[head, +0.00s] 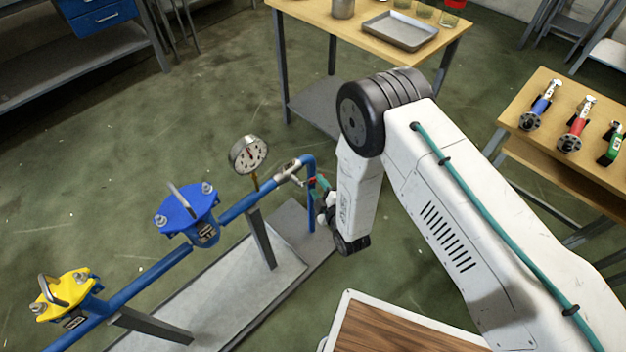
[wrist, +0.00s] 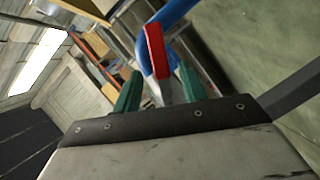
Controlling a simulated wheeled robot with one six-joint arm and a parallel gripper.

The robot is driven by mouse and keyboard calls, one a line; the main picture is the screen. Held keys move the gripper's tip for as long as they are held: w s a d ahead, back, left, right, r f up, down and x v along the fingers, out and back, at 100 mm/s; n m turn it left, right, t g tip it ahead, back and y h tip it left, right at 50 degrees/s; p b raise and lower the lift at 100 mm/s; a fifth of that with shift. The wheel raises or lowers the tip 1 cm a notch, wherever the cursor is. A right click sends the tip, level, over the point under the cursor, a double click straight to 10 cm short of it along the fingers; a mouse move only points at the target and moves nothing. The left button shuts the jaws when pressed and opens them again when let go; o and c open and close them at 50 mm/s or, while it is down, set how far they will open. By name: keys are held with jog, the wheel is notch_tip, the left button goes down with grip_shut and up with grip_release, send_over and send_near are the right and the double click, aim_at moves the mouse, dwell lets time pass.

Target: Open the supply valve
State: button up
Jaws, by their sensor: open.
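The supply valve's red lever (wrist: 155,50) shows in the wrist view, standing in front of the blue pipe (wrist: 178,15). In the head view a small part of the red lever (head: 312,181) shows by the silver valve body (head: 288,170) on the blue pipe's right end. My gripper (wrist: 155,88) has two green fingers, spread apart, with the red lever between and beyond them. I cannot tell if either finger touches it. In the head view my gripper (head: 322,190) is beside the pipe's downward bend, partly hidden by my arm.
A pressure gauge (head: 249,155) stands on the pipe left of the valve. Blue (head: 188,212) and yellow (head: 66,294) clamped housings sit further along the pipe. A wooden table with a metal tray (head: 400,31) is behind. Another table (head: 550,95) at right holds several coloured-handled tools.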

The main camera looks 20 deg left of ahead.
jog(key=shift+v, duration=0.8)
